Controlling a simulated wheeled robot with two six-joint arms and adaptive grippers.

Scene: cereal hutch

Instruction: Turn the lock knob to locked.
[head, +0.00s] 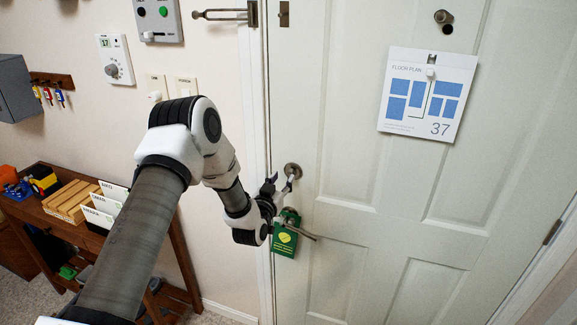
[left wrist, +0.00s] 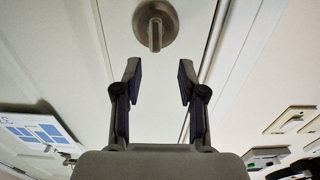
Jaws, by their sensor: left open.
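The lock knob (head: 293,170) is a round metal plate with a small turn piece, on the white door near its left edge, above the door handle (head: 303,232). In the left wrist view the knob (left wrist: 155,25) is at the top, and its turn piece runs up and down in the picture. My left gripper (head: 283,184) is just beside the knob in the head view. In the left wrist view my left gripper (left wrist: 158,76) is open and empty; its fingertips point at the knob, which lies beyond them. My right gripper is not in view.
A green tag (head: 286,237) hangs from the door handle close under my left gripper. A floor plan sign (head: 429,95) hangs on the door. Light switches (head: 186,87) and a thermostat (head: 115,60) are on the wall at left. A wooden table (head: 150,225) stands at lower left.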

